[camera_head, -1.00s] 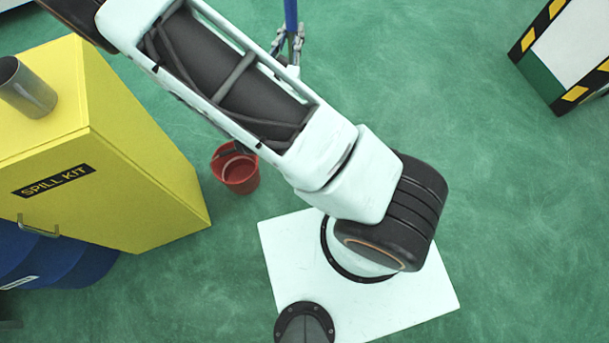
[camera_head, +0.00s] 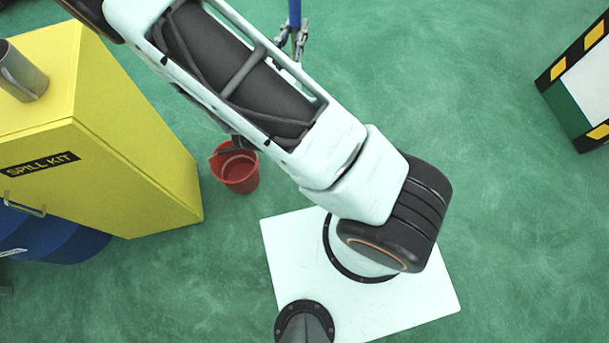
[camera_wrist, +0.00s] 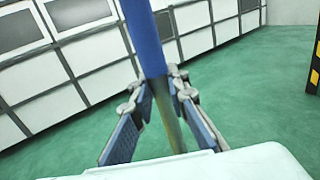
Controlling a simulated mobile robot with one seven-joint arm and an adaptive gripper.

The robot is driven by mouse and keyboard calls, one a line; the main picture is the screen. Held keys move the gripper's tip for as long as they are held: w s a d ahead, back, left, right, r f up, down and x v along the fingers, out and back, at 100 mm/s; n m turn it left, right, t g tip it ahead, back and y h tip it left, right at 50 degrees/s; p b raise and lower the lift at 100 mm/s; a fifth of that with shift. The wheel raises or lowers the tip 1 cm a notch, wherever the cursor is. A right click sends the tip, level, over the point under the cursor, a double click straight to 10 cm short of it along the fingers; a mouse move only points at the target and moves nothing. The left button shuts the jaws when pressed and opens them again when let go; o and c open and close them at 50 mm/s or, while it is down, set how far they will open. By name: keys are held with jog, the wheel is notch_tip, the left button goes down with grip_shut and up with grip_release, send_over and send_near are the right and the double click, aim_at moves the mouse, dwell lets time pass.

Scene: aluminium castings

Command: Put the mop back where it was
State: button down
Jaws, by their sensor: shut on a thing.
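My gripper (camera_head: 290,38) shows beyond my arm at the top of the head view, with the mop's blue handle (camera_head: 294,12) at it. In the wrist view, my gripper (camera_wrist: 165,125) has its blue-padded fingers on both sides of the mop's blue handle (camera_wrist: 144,38) and is shut on it. The handle is slightly tilted in that view. A yellowish length of it runs down between the fingers. The mop head is not visible in either view.
A red bucket (camera_head: 239,172) stands on the green floor beside a yellow spill kit cabinet (camera_head: 120,150). A blue drum (camera_head: 60,240) is at the left. A black-and-yellow edged panel (camera_head: 590,85) is at the right. Light cabinets (camera_wrist: 90,75) line the wrist view's background. Open floor lies between.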

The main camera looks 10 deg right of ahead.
jog(key=s+a+f+m+g+h+b, duration=0.35)
jog(key=a+f+b, duration=0.25)
jog(key=f+b, duration=0.7)
jog(key=s+a+f+m+g+h+b, duration=0.2)
jog(key=s+a+f+h+b, duration=0.3)
jog(key=f+b, duration=0.75)
jog(key=w+d+f+y+b, duration=0.2)
jog(key=w+d+f+b, duration=0.3)
jog(key=d+f, duration=0.6)
jog(key=d+b, duration=0.1)
jog(key=b, duration=0.1)
jog(key=shift+w+f+b, duration=0.2)
jog(key=shift+f+b, duration=0.15)
jog(key=shift+g, duration=0.25)
jog(key=shift+f, duration=0.15)
jog(key=c, duration=1.9)
grip_release()
